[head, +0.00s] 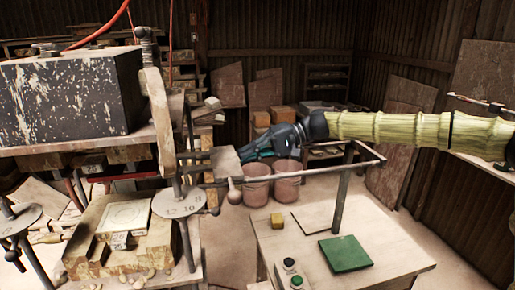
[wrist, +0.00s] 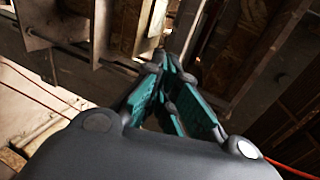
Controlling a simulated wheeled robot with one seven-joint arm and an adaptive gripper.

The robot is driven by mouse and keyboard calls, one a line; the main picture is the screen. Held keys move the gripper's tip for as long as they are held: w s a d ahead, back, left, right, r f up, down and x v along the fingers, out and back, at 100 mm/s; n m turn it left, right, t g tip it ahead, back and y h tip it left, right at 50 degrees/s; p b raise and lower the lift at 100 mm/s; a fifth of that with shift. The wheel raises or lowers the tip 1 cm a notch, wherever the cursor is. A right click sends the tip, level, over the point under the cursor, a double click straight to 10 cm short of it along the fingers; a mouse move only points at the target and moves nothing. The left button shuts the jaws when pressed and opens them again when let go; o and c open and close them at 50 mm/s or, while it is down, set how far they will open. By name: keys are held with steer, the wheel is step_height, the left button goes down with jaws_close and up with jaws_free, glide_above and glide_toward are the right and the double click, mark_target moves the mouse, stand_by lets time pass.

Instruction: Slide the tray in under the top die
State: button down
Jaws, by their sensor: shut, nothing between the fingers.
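A worn wooden block-like tray (head: 160,250) with a pale square tile on top sits low at the left in the head view. Above it, apart from it, is the press's upper part: a heavy dark block with flaking white paint (head: 70,95) on a plate, with wooden blocks that look like the top die (head: 85,162) beneath. My gripper (head: 243,154) is shut and empty, pointing left beside the press's metal lever parts, above and right of the tray. Its closed teal fingers also show in the wrist view (wrist: 170,75). I cannot tell whether the fingertips touch the metal.
An upright metal post and bar (head: 340,190) stand at the right table (head: 390,265), which holds a green pad (head: 345,253), a yellow cube (head: 305,222) and push buttons (head: 290,264). Round numbered plates (head: 180,202) flank the tray. Two pinkish buckets (head: 287,182) stand behind.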

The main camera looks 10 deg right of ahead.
mark_target(230, 153)
steer(key=shift+s+r, duration=0.1)
steer(key=shift+s, duration=0.05)
steer(key=shift+a, duration=0.15)
steer(key=b+x, duration=0.1)
steer(key=x, duration=0.1)
steer(key=r+b+x, duration=0.1)
steer(key=x, duration=0.1)
steer(key=shift+a+f, duration=0.1)
steer(key=shift+a, duration=0.45)
steer(key=shift+d, duration=0.1)
